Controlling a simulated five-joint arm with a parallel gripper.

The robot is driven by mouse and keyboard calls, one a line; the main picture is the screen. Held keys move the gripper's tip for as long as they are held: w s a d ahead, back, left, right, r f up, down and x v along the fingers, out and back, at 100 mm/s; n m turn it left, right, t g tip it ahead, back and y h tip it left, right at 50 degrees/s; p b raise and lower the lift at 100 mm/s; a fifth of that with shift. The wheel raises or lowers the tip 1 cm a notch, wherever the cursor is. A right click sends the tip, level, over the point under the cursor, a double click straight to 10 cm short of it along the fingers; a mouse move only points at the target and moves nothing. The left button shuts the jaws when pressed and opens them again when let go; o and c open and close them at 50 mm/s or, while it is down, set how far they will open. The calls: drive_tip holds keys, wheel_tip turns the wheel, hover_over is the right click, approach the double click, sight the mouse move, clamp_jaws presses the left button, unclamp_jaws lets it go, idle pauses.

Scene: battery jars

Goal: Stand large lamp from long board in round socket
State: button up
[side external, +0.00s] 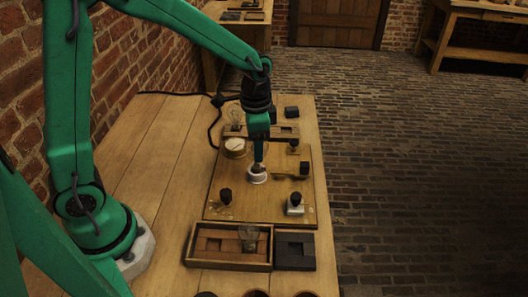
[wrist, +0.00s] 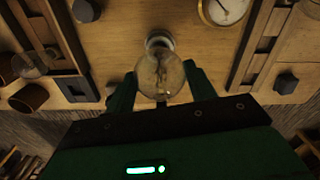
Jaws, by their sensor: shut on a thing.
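My gripper (side external: 258,163) points straight down over the round socket (side external: 257,177), a pale ring on the wooden panel. In the wrist view my gripper (wrist: 161,84) is shut on the large lamp (wrist: 160,80), a clear glass bulb between the two fingers. The lamp's base end lies over the round socket (wrist: 158,38), also in the wrist view. I cannot tell whether the base is seated in it or just above. In the side view the fingers mostly hide the lamp. The long board (side external: 287,130) lies behind the panel, with another glass lamp (side external: 236,117) at its left end.
A round dial (side external: 235,147) stands behind the socket on the panel (side external: 240,186). Dark knobs (side external: 225,196) and a switch (side external: 295,204) stand around it. In front are a wooden tray (side external: 198,262) holding a lamp (side external: 249,236) and a dark box (side external: 295,250).

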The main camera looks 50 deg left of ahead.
drive_tip(key=shift+f, duration=0.25)
drive_tip(key=o, duration=0.8)
drive_tip(key=shift+r, duration=0.15)
drive_tip(key=shift+r, duration=5.35)
drive_tip(key=shift+s, duration=0.1)
drive_tip(key=shift+s+a+r, duration=0.2)
drive_tip(key=shift+s+r, duration=0.2)
drive_tip(key=shift+s, duration=0.05)
drive_tip(key=s+a+r+n+t, duration=0.1)
drive_tip(key=s+a+n+t, duration=0.1)
drive_tip(key=s, duration=0.5)
drive_tip(key=s+a+r+n+t, duration=0.1)
drive_tip(key=s+a+n+t, duration=0.1)
drive_tip(key=s, duration=0.6)
drive_tip(key=shift+r+n+t, duration=0.35)
drive_tip(key=shift+n+t, duration=0.45)
drive_tip(key=shift+n, duration=0.6)
